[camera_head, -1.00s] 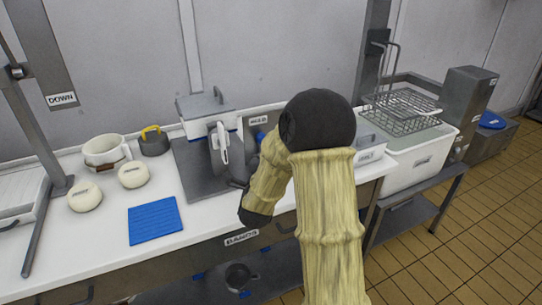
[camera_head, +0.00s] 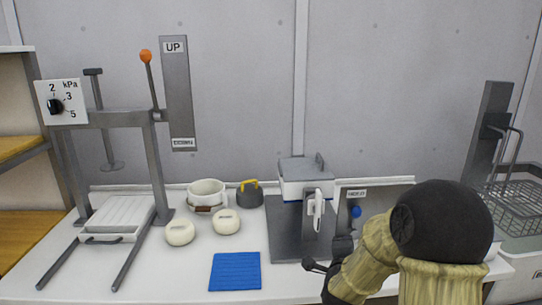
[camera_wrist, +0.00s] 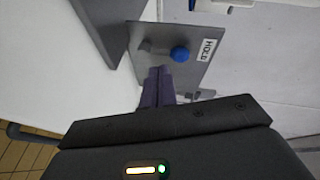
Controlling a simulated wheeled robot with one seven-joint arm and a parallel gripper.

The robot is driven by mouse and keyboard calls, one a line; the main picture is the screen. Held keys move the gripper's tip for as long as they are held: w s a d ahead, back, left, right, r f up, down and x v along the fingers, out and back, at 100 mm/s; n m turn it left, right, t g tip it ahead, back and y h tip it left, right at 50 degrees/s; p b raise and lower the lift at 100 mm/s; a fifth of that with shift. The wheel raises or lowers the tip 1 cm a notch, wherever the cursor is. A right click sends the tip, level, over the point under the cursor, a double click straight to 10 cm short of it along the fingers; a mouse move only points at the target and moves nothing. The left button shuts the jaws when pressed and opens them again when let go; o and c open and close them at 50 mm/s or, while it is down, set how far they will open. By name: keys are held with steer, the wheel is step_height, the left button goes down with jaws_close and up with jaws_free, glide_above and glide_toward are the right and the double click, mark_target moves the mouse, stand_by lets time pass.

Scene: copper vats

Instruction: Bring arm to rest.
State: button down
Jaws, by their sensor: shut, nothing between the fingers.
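My gripper (camera_wrist: 158,88) is in the wrist view, its two dark fingers together with nothing between them. The gripper's fingertips are hidden in the head view.
A grey machine with a white handle (camera_head: 318,212) stands left of my arm. Further left on the white counter (camera_head: 180,275) are a blue mat (camera_head: 236,271), two cheese-like rounds (camera_head: 180,232), a white pot (camera_head: 206,192) and a press frame (camera_head: 112,118). A wire basket (camera_head: 512,207) is at right.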

steer(key=s+a+f+n+g+y, duration=0.1)
steer(key=n, duration=0.1)
steer(key=s+a+f+n+g+y, duration=0.1)
steer(key=a+n, duration=0.1)
steer(key=s+a+f+n+g+y, duration=0.1)
steer(key=n, duration=0.1)
steer(key=shift+s+a+f+y, duration=0.1)
steer(key=shift+s+a+y, duration=0.1)
steer(key=shift+s+y, duration=0.1)
steer(key=s+a+f+n+g+y, duration=0.1)
steer(key=s+f+n+g, duration=0.1)
steer(key=s+n+g, duration=0.6)
steer(key=s+a+f+n+g+y, duration=0.15)
steer(key=s+n, duration=0.35)
steer(key=s, duration=0.7)
steer(key=w+p+v, duration=0.2)
steer(key=p+v, duration=0.6)
steer(key=p, duration=0.1)
steer(key=w+r+p+v, duration=0.1)
steer(key=w+p+v, duration=0.1)
steer(key=p+v, duration=0.6)
steer(key=shift+a+r+p, duration=0.35)
steer(key=shift+p, duration=0.5)
steer(key=c, duration=2.1)
jaws_free()
steer(key=shift+s+h, duration=0.1)
steer(key=shift+h, duration=0.15)
